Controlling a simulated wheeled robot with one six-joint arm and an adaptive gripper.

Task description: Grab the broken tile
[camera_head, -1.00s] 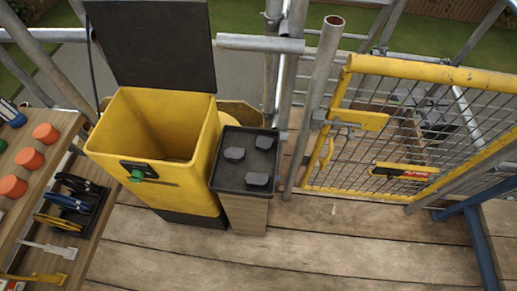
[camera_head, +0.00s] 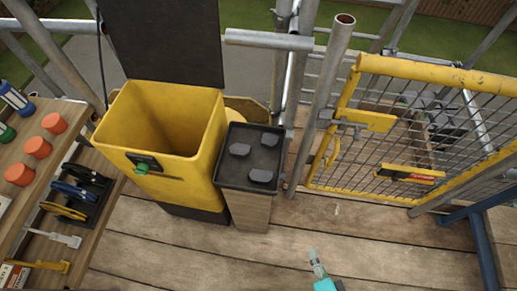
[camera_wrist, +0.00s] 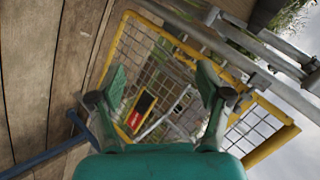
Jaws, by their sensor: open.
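I cannot make out a broken tile in either view. My gripper (camera_wrist: 161,84) is open and empty in the wrist view, with its two green fingers spread apart and the yellow mesh gate (camera_wrist: 150,62) behind them. In the head view a teal and grey part of my arm end (camera_head: 322,276) shows at the bottom edge, above the planks. Its fingers cannot be told apart there.
An open yellow bin (camera_head: 128,128) with a raised dark lid (camera_head: 160,40) stands at left. Beside it a black tray (camera_head: 253,132) holds three dark lumps. A tool shelf (camera_head: 20,225) is far left. The yellow gate (camera_head: 425,67) and scaffold poles (camera_head: 322,100) stand right. Front planks (camera_head: 210,262) are clear.

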